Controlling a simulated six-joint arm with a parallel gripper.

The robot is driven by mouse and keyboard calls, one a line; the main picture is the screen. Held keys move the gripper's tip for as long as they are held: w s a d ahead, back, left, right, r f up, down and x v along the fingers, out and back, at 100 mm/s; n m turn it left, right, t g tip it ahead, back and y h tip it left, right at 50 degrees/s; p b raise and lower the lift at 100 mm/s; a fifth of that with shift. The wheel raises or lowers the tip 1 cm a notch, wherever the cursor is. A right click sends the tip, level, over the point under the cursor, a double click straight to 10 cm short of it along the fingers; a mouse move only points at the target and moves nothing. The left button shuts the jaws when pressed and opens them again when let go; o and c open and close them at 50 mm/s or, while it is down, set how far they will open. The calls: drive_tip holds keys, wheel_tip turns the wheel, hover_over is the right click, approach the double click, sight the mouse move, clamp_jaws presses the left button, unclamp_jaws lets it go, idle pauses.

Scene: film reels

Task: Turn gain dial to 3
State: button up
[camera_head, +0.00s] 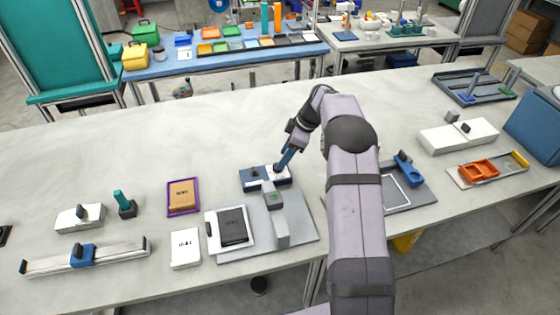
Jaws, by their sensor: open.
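A small dark blue box (246,180) with light panels on top stands near the middle of the pale table, just behind a grey plate. A dark knob shows on its left part. No label or number can be read at this size, so I cannot tell the gain dial or its setting for sure. My gripper (281,168) reaches down from the upper right, with its blue fingers tilted over the right part of the box. It is open, and the fingertips are at or just above the panel. They hide what lies under them; I cannot tell whether they touch it.
A purple-edged tray (171,197) lies to the left. A blue fixture (405,165) stands right of my arm. The table behind the box is clear.

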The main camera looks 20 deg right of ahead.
drive_tip(key=shift+p+x, duration=0.7)
drive_tip(key=shift+x, duration=1.45)
drive_tip(key=c, duration=1.1)
drive_tip(key=shift+o, duration=0.2)
